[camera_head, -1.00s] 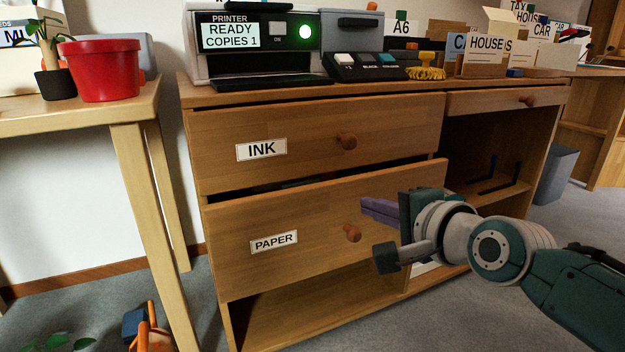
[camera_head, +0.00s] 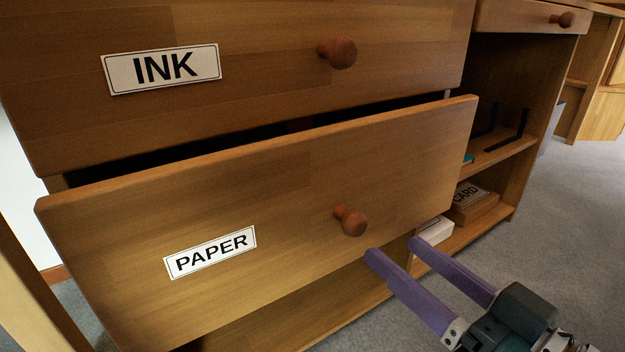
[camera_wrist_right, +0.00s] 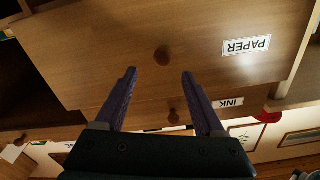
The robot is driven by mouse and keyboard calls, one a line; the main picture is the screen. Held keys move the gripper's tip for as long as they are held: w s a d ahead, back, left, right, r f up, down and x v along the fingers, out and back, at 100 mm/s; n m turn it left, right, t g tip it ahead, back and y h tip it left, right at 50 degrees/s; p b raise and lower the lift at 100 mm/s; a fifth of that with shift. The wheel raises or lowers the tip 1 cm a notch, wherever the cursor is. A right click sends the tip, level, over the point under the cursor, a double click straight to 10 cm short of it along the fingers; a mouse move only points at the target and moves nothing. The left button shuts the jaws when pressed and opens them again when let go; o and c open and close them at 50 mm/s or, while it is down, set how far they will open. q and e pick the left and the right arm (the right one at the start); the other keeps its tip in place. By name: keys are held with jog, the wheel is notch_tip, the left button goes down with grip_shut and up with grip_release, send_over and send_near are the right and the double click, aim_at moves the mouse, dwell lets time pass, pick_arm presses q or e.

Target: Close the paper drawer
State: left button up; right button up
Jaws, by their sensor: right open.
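The paper drawer (camera_head: 130,235) is a wooden front with a white PAPER label (camera_head: 210,252) and a round reddish-brown knob (camera_head: 351,221). It stands out from the cabinet, with a dark gap above it. My right gripper (camera_head: 390,246) has two purple fingers, spread apart and empty. In the head view its tips are just below and right of the knob. In the right wrist view the knob (camera_wrist_right: 161,55) lies just beyond and between the open fingertips (camera_wrist_right: 159,72), apart from them. My left gripper is not in view.
The ink drawer (camera_head: 250,85) with its own knob (camera_head: 338,51) is directly above. Open shelves at the right hold a CARD box (camera_head: 470,196) and a white stack (camera_head: 434,231). Grey carpet (camera_head: 560,230) is clear at the right.

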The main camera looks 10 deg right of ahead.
aim_at(361, 228)
jog(key=shift+w+a+f+b, duration=0.3)
jog(key=shift+w+a+b, duration=0.45)
jog(key=shift+b, duration=0.25)
jog(key=b+x, duration=0.2)
jog(key=x, duration=0.4)
jog(key=shift+d+r, duration=0.2)
jog(key=shift+w, duration=0.1)
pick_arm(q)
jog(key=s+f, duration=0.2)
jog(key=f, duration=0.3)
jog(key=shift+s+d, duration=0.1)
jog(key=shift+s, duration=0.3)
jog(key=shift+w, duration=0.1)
pick_arm(e)
grip_shut()
